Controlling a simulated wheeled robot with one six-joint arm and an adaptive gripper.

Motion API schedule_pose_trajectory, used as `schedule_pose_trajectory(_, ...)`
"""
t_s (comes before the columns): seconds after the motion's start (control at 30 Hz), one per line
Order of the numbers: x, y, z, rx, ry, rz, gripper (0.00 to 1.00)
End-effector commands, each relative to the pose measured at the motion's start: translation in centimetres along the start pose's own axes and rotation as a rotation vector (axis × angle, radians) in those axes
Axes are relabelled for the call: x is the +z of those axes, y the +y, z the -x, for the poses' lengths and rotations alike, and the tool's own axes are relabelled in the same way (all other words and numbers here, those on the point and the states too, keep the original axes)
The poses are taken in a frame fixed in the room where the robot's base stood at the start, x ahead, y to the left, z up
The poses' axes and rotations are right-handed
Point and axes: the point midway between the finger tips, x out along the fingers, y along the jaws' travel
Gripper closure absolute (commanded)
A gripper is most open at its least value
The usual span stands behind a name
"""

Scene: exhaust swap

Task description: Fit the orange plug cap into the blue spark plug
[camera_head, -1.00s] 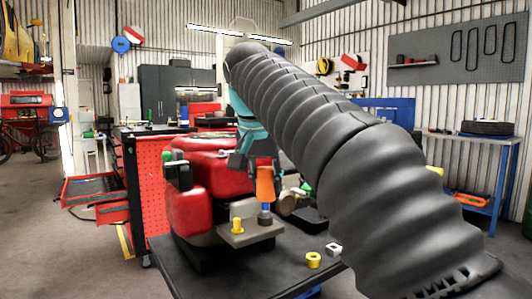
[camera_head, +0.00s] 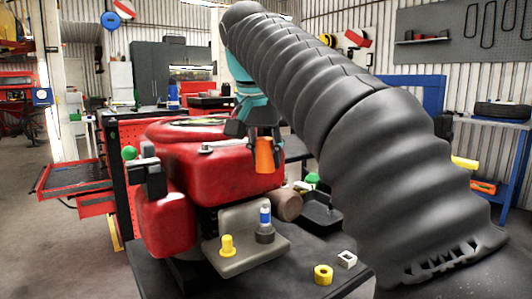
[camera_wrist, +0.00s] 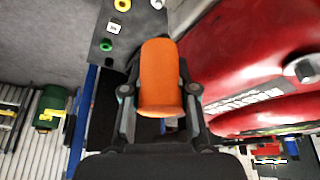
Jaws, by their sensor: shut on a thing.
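The orange plug cap (camera_head: 264,155) hangs upright in my gripper (camera_head: 258,134), below its fingers. In the wrist view, my gripper (camera_wrist: 158,92) has one finger on each side of the cap (camera_wrist: 160,75) and is shut on it. The blue spark plug (camera_head: 265,216) stands upright in a dark base on a grey bracket at the front of the red engine. The cap is above the plug in the head view, with a clear gap between them. The plug does not show in the wrist view.
The red engine (camera_head: 212,160) stands on a dark bench, close beside my gripper. A yellow plug-like part (camera_head: 227,245) stands on the same bracket (camera_head: 245,260). A yellow ring (camera_head: 323,275) and a white square nut (camera_head: 346,259) lie at the bench front.

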Motion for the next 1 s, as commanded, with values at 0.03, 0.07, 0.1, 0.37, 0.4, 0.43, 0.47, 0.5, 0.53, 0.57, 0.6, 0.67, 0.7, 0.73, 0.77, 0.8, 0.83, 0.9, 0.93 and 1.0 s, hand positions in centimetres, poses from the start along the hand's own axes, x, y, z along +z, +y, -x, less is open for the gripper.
schedule_pose_trajectory(0.03, 0.1, 0.0, 0.1, 0.000, 0.000, 0.000, 1.00)
schedule_pose_trajectory(0.07, 0.1, 0.0, 0.1, 0.000, 0.001, 0.000, 1.00)
schedule_pose_trajectory(0.1, 0.2, 0.0, 0.1, 0.001, 0.001, 0.000, 1.00)
schedule_pose_trajectory(0.37, 0.9, -0.1, -1.1, 0.002, 0.000, 0.001, 1.00)
schedule_pose_trajectory(0.4, 1.0, -0.1, -1.4, 0.002, 0.000, 0.001, 1.00)
schedule_pose_trajectory(0.43, 1.1, -0.1, -1.7, 0.002, 0.000, 0.001, 1.00)
schedule_pose_trajectory(0.47, 1.2, -0.1, -1.9, 0.002, 0.000, 0.001, 1.00)
schedule_pose_trajectory(0.5, 1.4, -0.1, -2.3, 0.002, 0.000, 0.001, 1.00)
schedule_pose_trajectory(0.53, 1.5, -0.1, -2.5, 0.002, 0.000, 0.001, 1.00)
schedule_pose_trajectory(0.57, 1.6, -0.1, -2.8, 0.002, 0.000, 0.001, 1.00)
schedule_pose_trajectory(0.6, 1.7, -0.1, -3.1, 0.002, 0.000, 0.001, 1.00)
schedule_pose_trajectory(0.67, 1.9, -0.1, -3.5, 0.001, 0.001, 0.001, 1.00)
schedule_pose_trajectory(0.7, 2.0, -0.1, -3.8, 0.001, 0.001, 0.001, 1.00)
schedule_pose_trajectory(0.73, 2.1, -0.1, -4.0, 0.001, 0.001, 0.001, 1.00)
schedule_pose_trajectory(0.77, 2.2, -0.1, -4.2, 0.001, 0.001, 0.001, 1.00)
schedule_pose_trajectory(0.8, 2.3, -0.1, -4.5, 0.001, 0.001, 0.001, 1.00)
schedule_pose_trajectory(0.83, 2.4, -0.1, -4.7, 0.001, 0.001, 0.001, 1.00)
schedule_pose_trajectory(0.9, 2.5, -0.1, -5.0, 0.002, 0.000, 0.001, 1.00)
schedule_pose_trajectory(0.93, 2.5, -0.1, -5.0, 0.002, 0.000, 0.000, 1.00)
schedule_pose_trajectory(1.0, 2.6, -0.1, -5.1, 0.001, 0.001, 0.000, 1.00)
